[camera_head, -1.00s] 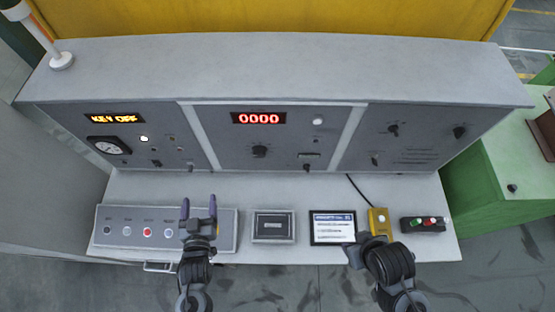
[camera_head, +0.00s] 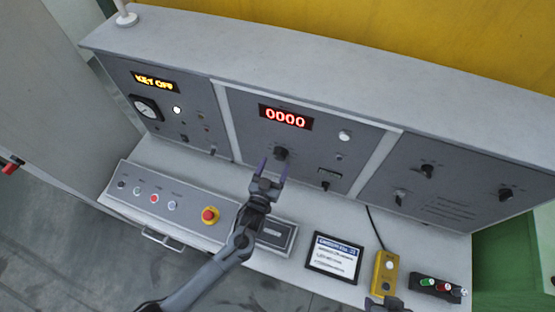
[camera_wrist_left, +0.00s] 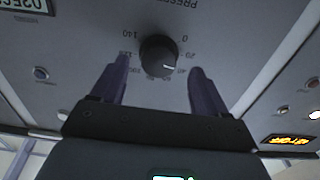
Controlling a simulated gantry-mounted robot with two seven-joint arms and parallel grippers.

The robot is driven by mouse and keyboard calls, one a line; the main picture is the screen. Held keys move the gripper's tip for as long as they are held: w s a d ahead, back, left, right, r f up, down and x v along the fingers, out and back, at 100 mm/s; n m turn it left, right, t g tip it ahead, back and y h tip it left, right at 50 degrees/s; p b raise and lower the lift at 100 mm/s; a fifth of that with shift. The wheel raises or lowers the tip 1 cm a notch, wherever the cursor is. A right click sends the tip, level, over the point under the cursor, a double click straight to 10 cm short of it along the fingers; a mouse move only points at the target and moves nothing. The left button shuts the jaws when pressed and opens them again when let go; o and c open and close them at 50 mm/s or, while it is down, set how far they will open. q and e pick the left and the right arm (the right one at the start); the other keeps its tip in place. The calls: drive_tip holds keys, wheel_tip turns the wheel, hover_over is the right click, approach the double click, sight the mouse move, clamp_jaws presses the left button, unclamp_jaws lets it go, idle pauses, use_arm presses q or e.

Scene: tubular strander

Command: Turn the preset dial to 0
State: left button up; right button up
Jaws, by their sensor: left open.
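The preset dial (camera_head: 281,153) is a black knob on the middle panel, under the red display (camera_head: 286,117) reading 0000. In the left wrist view the dial (camera_wrist_left: 157,57) appears upside down, ringed by printed numbers. Its white pointer line aims at the low numbers around 20 to 40, away from the 0 mark (camera_wrist_left: 186,37). My left gripper (camera_head: 272,169) is open and empty, just in front of the dial. Its two fingers flank the knob in the wrist view (camera_wrist_left: 155,85), with gaps on both sides. My right gripper (camera_head: 386,303) shows only partly at the bottom edge.
Below the panels are a button box with a red mushroom button (camera_head: 210,215), a framed card (camera_head: 334,257), a yellow box (camera_head: 386,273) and a dark button box (camera_head: 437,287). A switch (camera_head: 325,186) sits right of the dial. An amber display (camera_head: 155,81) reads KEY OFF.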

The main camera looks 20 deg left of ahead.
sight(279, 158)
use_arm(q)
drive_tip(key=shift+w, duration=1.55)
drive_tip(key=shift+c, duration=0.3)
drive_tip(key=c, duration=1)
